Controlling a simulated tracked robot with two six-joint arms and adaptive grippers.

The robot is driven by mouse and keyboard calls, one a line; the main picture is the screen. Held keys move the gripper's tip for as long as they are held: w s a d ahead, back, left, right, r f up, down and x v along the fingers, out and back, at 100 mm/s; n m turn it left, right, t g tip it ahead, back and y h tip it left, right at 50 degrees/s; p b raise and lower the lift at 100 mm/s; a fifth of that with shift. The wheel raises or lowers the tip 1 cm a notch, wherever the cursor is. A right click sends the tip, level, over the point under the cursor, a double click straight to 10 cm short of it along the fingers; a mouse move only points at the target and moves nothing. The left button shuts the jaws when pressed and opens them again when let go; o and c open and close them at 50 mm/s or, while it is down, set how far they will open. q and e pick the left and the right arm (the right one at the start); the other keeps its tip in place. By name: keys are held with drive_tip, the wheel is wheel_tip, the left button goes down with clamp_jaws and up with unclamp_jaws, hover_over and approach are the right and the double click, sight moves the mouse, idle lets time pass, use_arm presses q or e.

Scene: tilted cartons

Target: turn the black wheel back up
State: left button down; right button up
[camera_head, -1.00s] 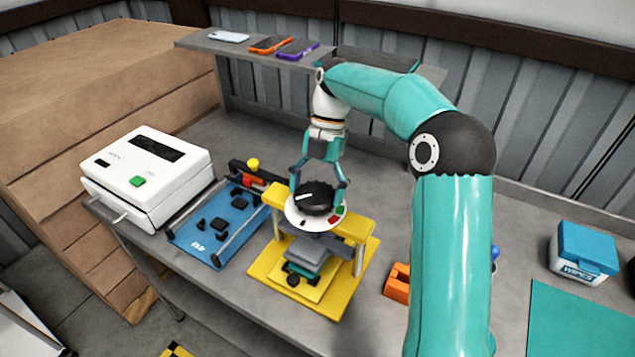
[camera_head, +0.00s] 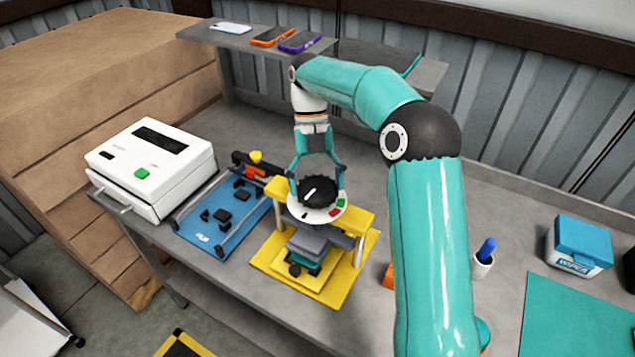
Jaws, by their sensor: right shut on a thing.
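The black wheel (camera_head: 319,193) sits on a round white dial plate (camera_head: 331,215) on top of a yellow press-like stand (camera_head: 354,222). A white mark on the wheel slants up to the right. The plate carries a green patch and a red patch on its right side and a small dark mark at front left. My right gripper (camera_head: 318,188) comes down from above with one finger on each side of the wheel, shut on it. Grey and teal blocks (camera_head: 308,243) lie under the dial inside the stand. My left gripper is not in view.
A blue tray (camera_head: 210,232) with small black parts and a white machine (camera_head: 150,165) stand left of the stand. An orange block, mostly hidden by my right arm, a pen cup (camera_head: 482,265) and a wipes box (camera_head: 579,247) are to the right. A shelf (camera_head: 215,37) holds phones behind.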

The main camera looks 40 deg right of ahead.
drive_tip(key=shift+w+r, duration=0.1)
drive_tip(key=o, duration=0.8)
drive_tip(key=shift+o, duration=0.5)
